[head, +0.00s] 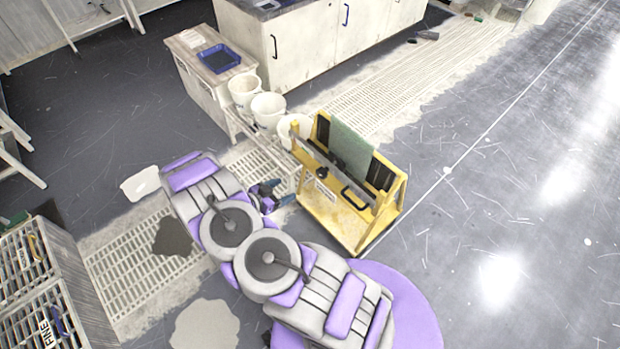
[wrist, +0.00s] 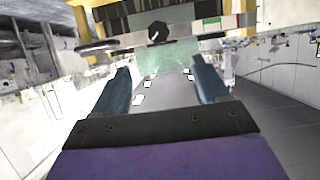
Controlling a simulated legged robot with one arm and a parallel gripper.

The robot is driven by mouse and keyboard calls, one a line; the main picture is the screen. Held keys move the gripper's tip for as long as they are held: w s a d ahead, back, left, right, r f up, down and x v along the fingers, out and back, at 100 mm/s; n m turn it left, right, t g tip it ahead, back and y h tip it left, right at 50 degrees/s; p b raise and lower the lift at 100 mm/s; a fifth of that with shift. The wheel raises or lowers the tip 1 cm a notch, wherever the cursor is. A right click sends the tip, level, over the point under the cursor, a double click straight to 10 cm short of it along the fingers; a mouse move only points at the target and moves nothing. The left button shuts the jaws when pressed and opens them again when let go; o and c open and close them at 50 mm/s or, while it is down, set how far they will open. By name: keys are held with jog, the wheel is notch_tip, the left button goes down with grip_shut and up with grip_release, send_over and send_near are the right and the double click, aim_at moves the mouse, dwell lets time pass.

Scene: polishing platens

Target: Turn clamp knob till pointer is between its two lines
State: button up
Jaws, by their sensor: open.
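A yellow frame (head: 335,213) stands on the floor right of centre in the head view, with a green panel (head: 351,150) upright in it. A small black clamp knob (head: 322,172) is on the frame's near bar; the knob also shows in the wrist view (wrist: 158,33), top centre. My gripper (head: 279,194) is open and empty, left of the frame and apart from the knob. In the wrist view its two blue fingers (wrist: 165,82) are spread, with the knob beyond and above them. The pointer and its two lines are too small to tell.
White buckets (head: 268,108) stand behind the frame, beside a low bench (head: 190,66) with a blue tray (head: 219,58). White cabinets (head: 320,45) are at the back. Crates (head: 50,290) stand at the lower left. Open floor (head: 500,190) lies to the right.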

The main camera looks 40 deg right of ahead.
aim_at(319, 174)
jog(key=b+x, duration=0.1)
jog(key=x, duration=0.8)
jog(key=b+x, duration=0.1)
jog(key=x, duration=0.8)
jog(key=shift+s+d, duration=0.2)
jog(key=shift+d, duration=0.1)
jog(key=shift+a, duration=0.4)
jog(key=shift+c, duration=0.2)
jog(key=shift+d, duration=0.35)
jog(key=c, duration=0.6)
jog(key=shift+a, duration=0.1)
jog(key=c, duration=0.4)
